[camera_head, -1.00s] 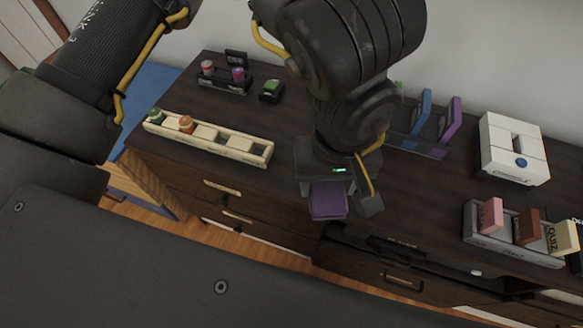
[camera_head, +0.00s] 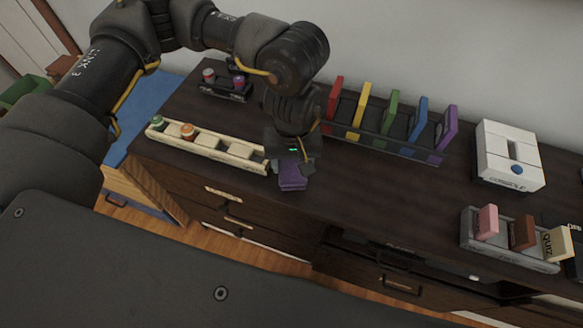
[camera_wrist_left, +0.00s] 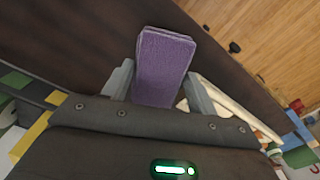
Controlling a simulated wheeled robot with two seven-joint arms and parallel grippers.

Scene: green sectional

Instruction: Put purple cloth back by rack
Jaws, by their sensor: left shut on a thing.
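The folded purple cloth (camera_head: 292,175) is in my left gripper (camera_head: 290,160), near the front edge of the dark dresser top. In the left wrist view the purple cloth (camera_wrist_left: 164,62) sits between the two grey fingers of the left gripper (camera_wrist_left: 158,85), which are shut on it. The rack (camera_head: 385,145) stands behind and to the right, with upright red, yellow, green, blue and purple pieces in a row. The gripper hides part of the dresser behind it. My right gripper is not in view.
A cream tray (camera_head: 215,148) with small round-topped items lies just left of the gripper. A small dark holder (camera_head: 226,92) stands at the back left. A white box (camera_head: 508,158) and a grey tray (camera_head: 505,242) with upright blocks stand at right. The dresser top in front of the rack is clear.

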